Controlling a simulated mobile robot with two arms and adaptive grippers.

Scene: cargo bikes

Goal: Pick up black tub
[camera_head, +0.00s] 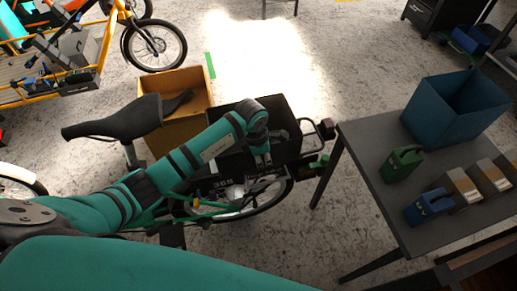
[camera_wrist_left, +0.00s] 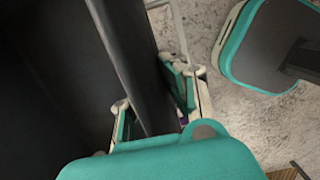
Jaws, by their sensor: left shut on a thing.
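The black tub (camera_head: 287,152) sits on the rear of a green cargo bike (camera_head: 212,196) in the head view. Its dark wall (camera_wrist_left: 128,55) runs down through the left wrist view, with the dark inside to the left. My left gripper (camera_head: 262,157) is at the tub's near wall. In the left wrist view its fingers (camera_wrist_left: 153,100) are on either side of the wall, shut on it. The arm hides part of the tub. My right gripper is not in view.
A yellow-brown box (camera_head: 184,83) stands behind the bike saddle (camera_head: 118,122). To the right, a grey table (camera_head: 380,198) holds a blue bin (camera_head: 455,110), a green can (camera_head: 401,164), a blue can (camera_head: 428,207) and several grey boxes. Pale floor is clear beyond the tub.

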